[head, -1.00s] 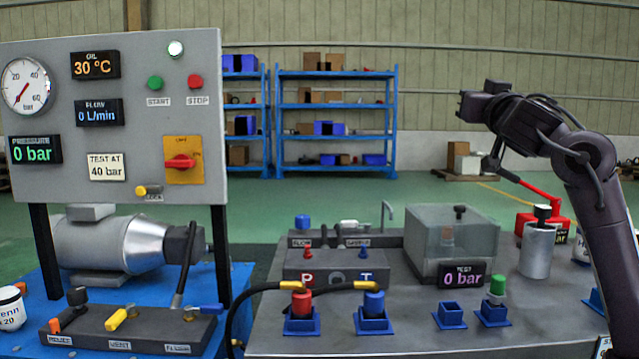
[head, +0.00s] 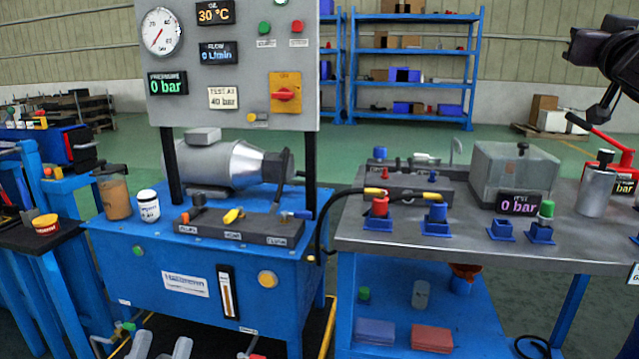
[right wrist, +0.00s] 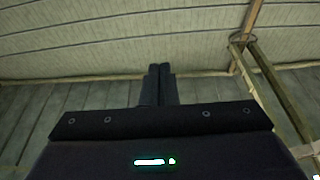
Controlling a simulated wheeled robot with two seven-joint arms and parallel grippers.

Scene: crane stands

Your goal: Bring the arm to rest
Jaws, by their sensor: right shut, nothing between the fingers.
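In the head view my right arm (head: 608,58) shows only in part at the top right corner. It is dark and raised above the right end of the metal bench. In the right wrist view the two dark fingers of my right gripper (right wrist: 160,85) stand side by side, closed and empty, against the wall and ceiling. They touch nothing. I cannot make out my left gripper in either view.
The metal bench (head: 455,228) holds a grey tank (head: 505,172), a cylinder (head: 597,188) and red and blue couplings with hoses. A gauge panel (head: 215,125) stands over the blue power unit (head: 215,268) at left. Blue shelves (head: 410,82) are behind. Air around my raised arm looks free.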

